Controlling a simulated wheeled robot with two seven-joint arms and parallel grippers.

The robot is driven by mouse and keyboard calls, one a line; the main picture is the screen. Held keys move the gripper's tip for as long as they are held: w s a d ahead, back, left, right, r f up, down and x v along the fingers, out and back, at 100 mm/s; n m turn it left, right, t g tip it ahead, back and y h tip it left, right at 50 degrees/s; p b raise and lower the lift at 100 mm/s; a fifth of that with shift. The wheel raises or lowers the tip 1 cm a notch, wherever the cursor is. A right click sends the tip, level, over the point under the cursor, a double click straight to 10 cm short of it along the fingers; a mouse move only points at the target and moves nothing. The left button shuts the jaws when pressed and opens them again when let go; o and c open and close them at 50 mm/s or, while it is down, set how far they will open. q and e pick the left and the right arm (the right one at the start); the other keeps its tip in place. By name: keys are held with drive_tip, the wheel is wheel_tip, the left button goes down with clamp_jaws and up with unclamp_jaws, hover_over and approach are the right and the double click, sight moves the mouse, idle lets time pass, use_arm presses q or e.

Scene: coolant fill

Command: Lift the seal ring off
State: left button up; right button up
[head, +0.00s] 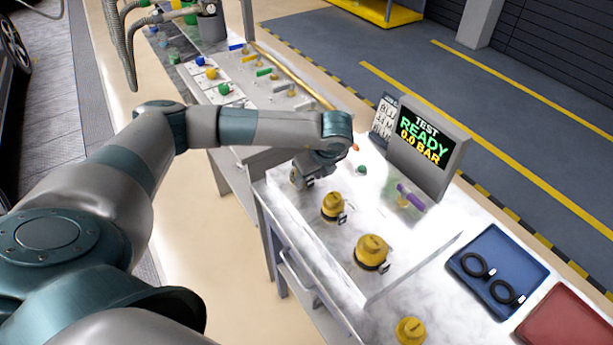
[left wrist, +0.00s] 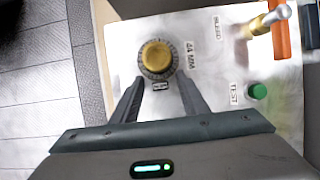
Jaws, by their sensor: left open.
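In the left wrist view a round yellow cap (left wrist: 157,55) with a dark, ridged ring (left wrist: 143,68) around it sits on a pale panel beside a "44 MM" label. My left gripper (left wrist: 161,79) is open and empty, its two fingertips at the near edge of the ring, one to each side. I cannot tell its height above the panel. In the head view the left gripper (head: 303,180) is over the far left end of the bench panel, and it hides what is under it. Two black rings (head: 474,264) (head: 505,291) lie in a blue tray. My right gripper is not in view.
Yellow caps (head: 333,206) (head: 371,250) stand on the panel, another (head: 410,331) nearer. A test display (head: 428,140) reads "READY 0.0 BAR", beside a purple-handled valve (head: 411,197). A green button (left wrist: 258,91) is right of the fingers. A red tray (head: 570,318) lies at right.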

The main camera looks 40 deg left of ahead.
sight(310, 178)
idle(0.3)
use_arm(q)
clamp_jaws()
drive_tip(key=shift+r, duration=0.15)
drive_tip(key=shift+r+b, duration=0.5)
drive_tip(key=shift+b, duration=0.1)
wheel_tip(310, 178, up, 2)
drive_tip(key=shift+r+b, duration=0.15)
drive_tip(key=shift+b, duration=0.7)
drive_tip(key=s+d+r, duration=0.1)
drive_tip(key=d+r, duration=0.1)
drive_tip(key=d, duration=0.1)
drive_tip(key=s+d+r+b, duration=0.1)
drive_tip(key=d+r, duration=0.1)
drive_tip(key=d, duration=0.1)
drive_tip(key=s+d+r+b, duration=0.1)
drive_tip(key=d+r, duration=0.1)
drive_tip(key=d, duration=0.1)
drive_tip(key=shift+s+d+r, duration=0.25)
drive_tip(key=shift+s+d, duration=0.05)
drive_tip(key=shift+s+d+r, duration=0.3)
drive_tip(key=shift+d+r, duration=0.15)
drive_tip(key=shift+d, duration=0.25)
